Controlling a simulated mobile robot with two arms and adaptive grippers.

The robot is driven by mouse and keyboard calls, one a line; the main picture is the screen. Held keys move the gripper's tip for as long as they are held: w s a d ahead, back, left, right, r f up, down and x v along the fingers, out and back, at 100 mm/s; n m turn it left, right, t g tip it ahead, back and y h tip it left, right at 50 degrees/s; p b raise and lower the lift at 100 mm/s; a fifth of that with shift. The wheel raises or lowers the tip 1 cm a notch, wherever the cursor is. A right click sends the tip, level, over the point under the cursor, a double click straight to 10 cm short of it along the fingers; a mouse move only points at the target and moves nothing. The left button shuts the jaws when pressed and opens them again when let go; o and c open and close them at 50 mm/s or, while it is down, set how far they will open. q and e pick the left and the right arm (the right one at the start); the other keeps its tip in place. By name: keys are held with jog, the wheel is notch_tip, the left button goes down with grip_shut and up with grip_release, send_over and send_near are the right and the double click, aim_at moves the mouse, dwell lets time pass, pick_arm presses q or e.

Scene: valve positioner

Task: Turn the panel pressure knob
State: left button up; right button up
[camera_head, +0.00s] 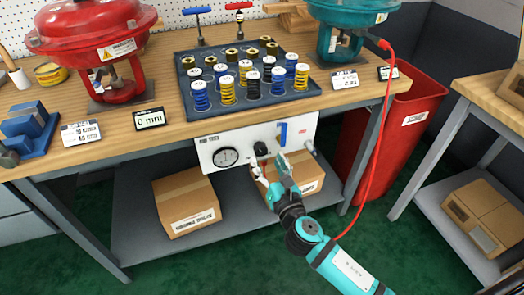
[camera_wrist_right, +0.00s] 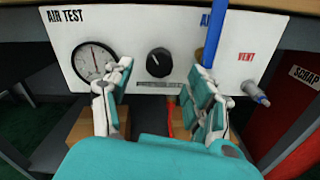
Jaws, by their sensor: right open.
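The panel pressure knob (camera_head: 261,149) is black and round, on the white air test panel (camera_head: 212,140) under the bench's front edge. In the right wrist view the knob (camera_wrist_right: 159,62) sits at the upper middle, right of the round gauge (camera_wrist_right: 92,62). My right gripper (camera_head: 271,163) is open just in front of the panel, a little below the knob. In the right wrist view its two fingertips (camera_wrist_right: 161,82) stand apart on either side of the knob's column, with nothing between them. My left gripper is not in view.
A blue lever (camera_wrist_right: 213,38) and a vent fitting (camera_wrist_right: 255,93) are on the panel right of the knob. A red hose (camera_head: 371,150) hangs from the teal actuator (camera_head: 345,18). Cardboard boxes (camera_head: 186,205) stand on the lower shelf. A red bin (camera_head: 400,125) is at the right.

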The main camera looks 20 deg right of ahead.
aim_at(262, 152)
jog(key=w, duration=0.5)
jog(key=shift+a, duration=0.1)
jog(key=c, duration=1.2)
